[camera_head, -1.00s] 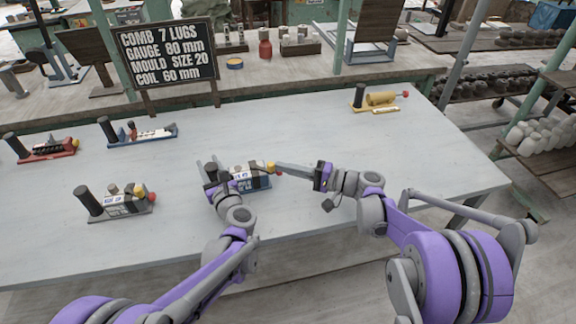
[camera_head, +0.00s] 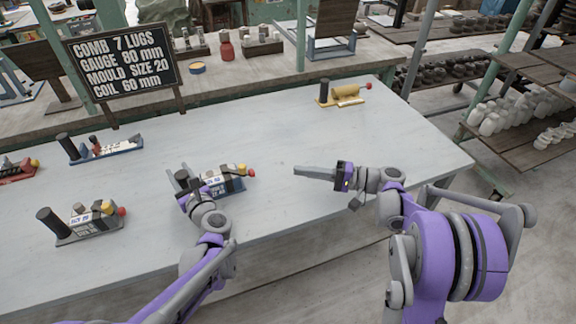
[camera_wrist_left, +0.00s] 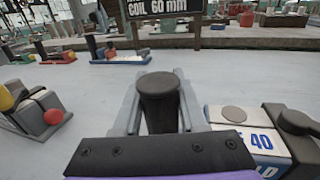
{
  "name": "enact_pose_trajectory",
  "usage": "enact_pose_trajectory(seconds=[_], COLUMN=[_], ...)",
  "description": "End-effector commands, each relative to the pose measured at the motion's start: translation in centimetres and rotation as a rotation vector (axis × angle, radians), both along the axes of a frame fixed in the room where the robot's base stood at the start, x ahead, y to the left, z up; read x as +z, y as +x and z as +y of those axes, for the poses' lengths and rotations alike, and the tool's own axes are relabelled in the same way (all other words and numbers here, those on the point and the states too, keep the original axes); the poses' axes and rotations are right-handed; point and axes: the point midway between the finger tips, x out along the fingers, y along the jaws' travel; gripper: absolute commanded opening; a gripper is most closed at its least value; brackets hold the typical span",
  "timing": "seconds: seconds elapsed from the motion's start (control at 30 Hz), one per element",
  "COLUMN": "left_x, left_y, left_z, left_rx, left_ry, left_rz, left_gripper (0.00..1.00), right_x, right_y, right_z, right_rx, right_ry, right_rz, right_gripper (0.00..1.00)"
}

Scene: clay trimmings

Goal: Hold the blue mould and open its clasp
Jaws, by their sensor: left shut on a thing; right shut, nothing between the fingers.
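The blue mould (camera_head: 224,185) stands on the pale table, with a yellow knob (camera_head: 242,168) and a red knob (camera_head: 251,173) at its right end. In the left wrist view its white label (camera_wrist_left: 245,138) reads "40" in blue. My left gripper (camera_head: 179,175) is shut on the mould's dark upright handle (camera_wrist_left: 158,94), one finger on either side of it. My right gripper (camera_head: 299,171) is shut and empty, right of the red knob and apart from it. Whether the clasp is open is too small to tell.
A grey mould (camera_head: 88,222) stands at front left, a blue-based one (camera_head: 104,150) behind it, and a red-based one (camera_head: 18,168) at the left edge. A yellow mould (camera_head: 346,96) is at the back right. A sign (camera_head: 122,68) stands at the back.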

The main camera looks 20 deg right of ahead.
Motion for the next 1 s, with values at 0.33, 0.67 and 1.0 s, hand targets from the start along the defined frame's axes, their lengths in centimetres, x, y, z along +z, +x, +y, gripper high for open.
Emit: enact_pose_trajectory(seconds=[0.33,0.67,1.0], left_x=[0.0,0.0,0.0], left_y=[0.0,0.0,-1.7], left_z=[0.1,0.0,-0.6], left_rx=[0.001,0.001,-0.002], left_ry=[0.000,0.000,0.000], left_rz=[-0.001,0.000,0.000], left_gripper=[0.00,0.76,0.76], right_x=[0.0,0.0,0.0], right_y=[-0.3,-0.3,-0.3], right_z=[-0.4,-0.3,-0.3], right_rx=[0.000,0.000,0.000], right_ry=[0.000,0.000,0.000], right_rz=[0.000,0.000,0.000], right_gripper=[0.00,0.00,0.00])
